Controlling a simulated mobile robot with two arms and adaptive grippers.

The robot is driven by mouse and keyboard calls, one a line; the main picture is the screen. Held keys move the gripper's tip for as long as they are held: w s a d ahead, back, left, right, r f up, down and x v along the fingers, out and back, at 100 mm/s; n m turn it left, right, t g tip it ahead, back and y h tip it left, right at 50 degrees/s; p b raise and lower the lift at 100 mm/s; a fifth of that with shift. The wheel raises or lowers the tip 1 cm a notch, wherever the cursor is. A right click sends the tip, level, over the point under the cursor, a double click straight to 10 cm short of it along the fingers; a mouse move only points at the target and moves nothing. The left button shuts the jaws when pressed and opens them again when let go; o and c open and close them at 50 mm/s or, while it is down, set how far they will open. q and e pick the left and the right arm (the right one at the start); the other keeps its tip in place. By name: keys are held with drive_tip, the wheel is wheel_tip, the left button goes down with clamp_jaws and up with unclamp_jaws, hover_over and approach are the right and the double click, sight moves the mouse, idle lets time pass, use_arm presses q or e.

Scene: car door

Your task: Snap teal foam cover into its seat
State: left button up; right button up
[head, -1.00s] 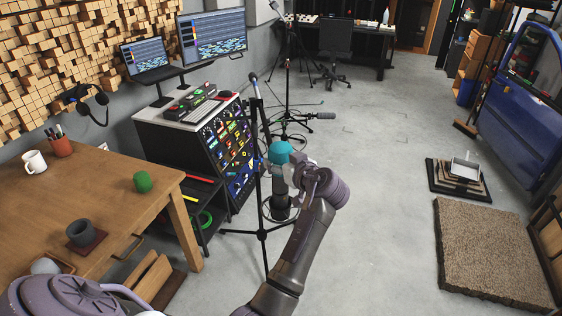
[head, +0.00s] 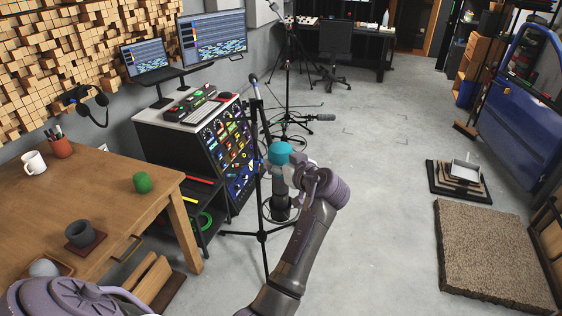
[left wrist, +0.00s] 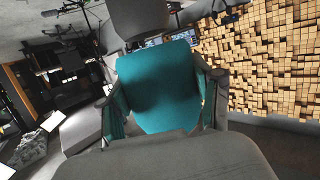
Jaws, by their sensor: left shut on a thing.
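The teal foam cover (head: 280,152) is a rounded cap, held up in the middle of the head view. My left gripper (head: 284,164) is shut on it. In the left wrist view the cover (left wrist: 160,85) sits between my two fingers, with a finger along each side. A dark grey rounded object (left wrist: 140,18) shows just past its far edge; I cannot tell whether they touch. In the head view the cover is near a black microphone stand (head: 258,120). I cannot tell which part is the cover's seat. My right gripper is not in view.
A wooden table (head: 110,200) at left bears a green foam piece (head: 142,183), a dark cup (head: 80,234) and a white mug (head: 33,162). Open floor (head: 375,170) lies to the right, with a brown mat (head: 490,250).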

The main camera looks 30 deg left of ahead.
sight(285, 187)
use_arm(q)
drive_tip(key=shift+f+b, duration=1)
drive_tip(key=shift+f, duration=0.1)
drive_tip(key=shift+f+b, duration=2.8)
drive_tip(key=shift+f, duration=0.2)
drive_tip(key=o, duration=0.9)
drive_tip(key=shift+r, duration=0.1)
wheel_tip(285, 187, up, 10)
drive_tip(key=shift+f, duration=0.1)
drive_tip(key=shift+f, duration=0.1)
